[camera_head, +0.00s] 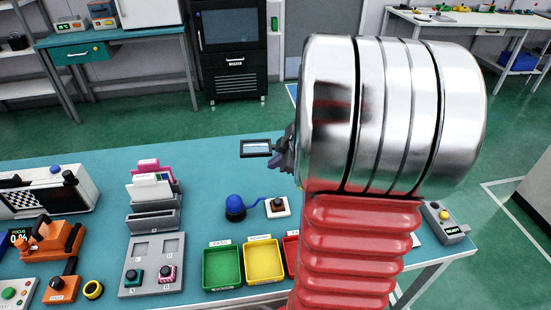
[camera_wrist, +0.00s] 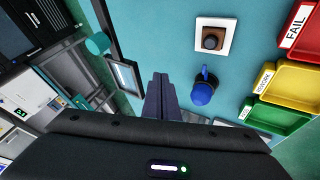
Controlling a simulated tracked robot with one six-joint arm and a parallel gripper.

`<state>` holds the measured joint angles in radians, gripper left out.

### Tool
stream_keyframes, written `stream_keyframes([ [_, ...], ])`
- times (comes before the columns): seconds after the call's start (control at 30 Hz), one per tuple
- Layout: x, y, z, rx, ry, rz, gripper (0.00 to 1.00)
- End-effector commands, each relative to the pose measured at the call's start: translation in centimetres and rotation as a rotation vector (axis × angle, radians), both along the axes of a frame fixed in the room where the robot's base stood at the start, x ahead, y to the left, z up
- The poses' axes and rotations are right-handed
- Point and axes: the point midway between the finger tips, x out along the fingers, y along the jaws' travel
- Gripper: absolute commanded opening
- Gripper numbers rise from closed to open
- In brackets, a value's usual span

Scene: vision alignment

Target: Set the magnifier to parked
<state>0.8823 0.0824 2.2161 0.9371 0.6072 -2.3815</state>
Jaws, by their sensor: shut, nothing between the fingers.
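A small dark-framed rectangular pane (camera_head: 255,148), which may be the magnifier, shows just left of my gripper in the head view. It also shows left of the fingers in the wrist view (camera_wrist: 125,77). I cannot tell how it is mounted or whether it touches my gripper. My gripper (camera_head: 282,158) is mostly hidden behind my own arm in the head view. In the wrist view its dark fingers (camera_wrist: 160,85) are together and empty, over the teal table (camera_wrist: 165,25). A blue domed piece (camera_head: 235,208) with a blue stem stands on the table beside a white plate with a dark knob (camera_head: 277,207).
Green (camera_head: 222,268), yellow (camera_head: 263,262) and red (camera_head: 291,250) trays line the table's front. A grey card holder (camera_head: 153,220), a grey fixture board (camera_head: 153,265) and orange tools (camera_head: 60,240) stand to the left. A button box (camera_head: 445,222) stands right. The table's back middle looks clear.

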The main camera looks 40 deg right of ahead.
Motion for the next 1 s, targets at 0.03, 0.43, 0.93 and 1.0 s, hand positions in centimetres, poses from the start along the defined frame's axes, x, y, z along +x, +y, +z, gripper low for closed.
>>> stream_keyframes([
  [0.03, 0.4, 0.1, -0.7, 0.002, 0.003, 0.002, 0.00],
  [0.43, 3.2, -2.5, -0.3, -0.001, 0.001, 0.000, 0.00],
  [0.93, 3.6, -2.4, -0.3, -0.002, 0.001, -0.002, 0.00],
  [1.0, 3.9, -2.2, -0.4, 0.000, 0.001, -0.007, 0.00],
])
